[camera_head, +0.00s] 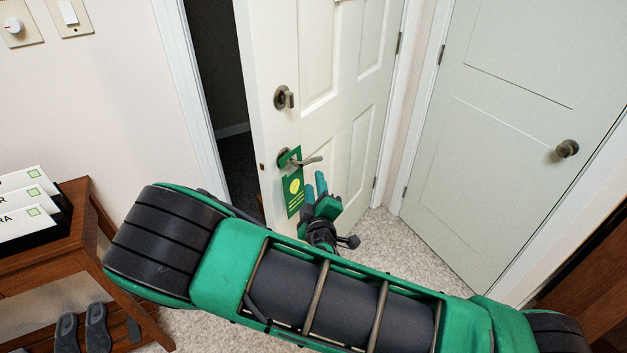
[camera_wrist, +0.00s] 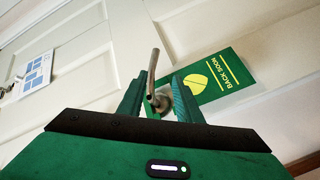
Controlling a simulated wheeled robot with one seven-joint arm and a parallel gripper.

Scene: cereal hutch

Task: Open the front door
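The white panelled front door (camera_head: 345,70) stands ajar, with a dark gap at its left edge. Its lever handle (camera_head: 308,160) points right, and a green hang tag (camera_head: 293,194) hangs from it. A deadbolt (camera_head: 284,97) sits above. My gripper (camera_head: 315,187) is just below the lever's tip. In the wrist view, my open gripper (camera_wrist: 160,88) has a finger on each side of the lever (camera_wrist: 153,65), which appears in line with the gap between them. The tag (camera_wrist: 208,77) reads "BACK SOON". I cannot tell whether the fingers touch the lever.
A second, closed pale door (camera_head: 510,130) with a round knob (camera_head: 567,148) stands at the right. A wooden rack (camera_head: 75,240) with boxes and shoes stands at the left. The dark doorway (camera_head: 222,80) shows beyond the front door. Light carpet (camera_head: 375,250) is clear between the doors.

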